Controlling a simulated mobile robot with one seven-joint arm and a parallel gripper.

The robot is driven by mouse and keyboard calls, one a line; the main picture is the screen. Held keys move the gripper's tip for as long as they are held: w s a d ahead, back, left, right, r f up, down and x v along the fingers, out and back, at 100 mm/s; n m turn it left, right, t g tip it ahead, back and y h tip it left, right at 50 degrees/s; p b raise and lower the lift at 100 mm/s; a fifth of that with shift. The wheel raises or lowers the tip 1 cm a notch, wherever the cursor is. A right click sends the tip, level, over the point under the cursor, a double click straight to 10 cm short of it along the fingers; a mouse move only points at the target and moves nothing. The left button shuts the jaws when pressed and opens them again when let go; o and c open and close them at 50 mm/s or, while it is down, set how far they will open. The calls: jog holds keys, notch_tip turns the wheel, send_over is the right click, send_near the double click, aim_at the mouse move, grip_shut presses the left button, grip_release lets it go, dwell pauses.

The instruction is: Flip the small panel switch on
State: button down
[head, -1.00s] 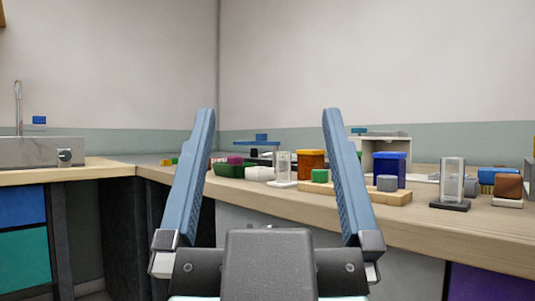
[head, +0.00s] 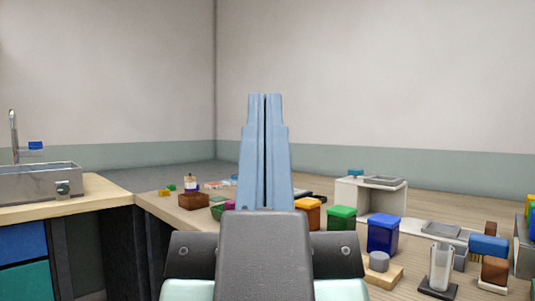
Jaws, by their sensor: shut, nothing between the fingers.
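My gripper (head: 265,98) is in the centre of the head view, its two blue fingers pointing up and pressed together with only a thin dark seam between them. It is shut and empty, and its tips show against the bare wall. I cannot make out the small panel switch for certain. My gripper and its dark body hide part of the bench behind them.
A wooden bench (head: 150,207) carries an orange box (head: 307,216), a green box (head: 341,218), a blue box (head: 383,235), a white open-fronted housing (head: 377,202) and a clear vessel (head: 441,267). A grey sink (head: 40,181) stands left. A grey box (head: 523,256) is cut off at the right edge.

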notch_tip(320, 180, up, 43)
jog(key=p, duration=4)
jog(key=shift+r, duration=0.1)
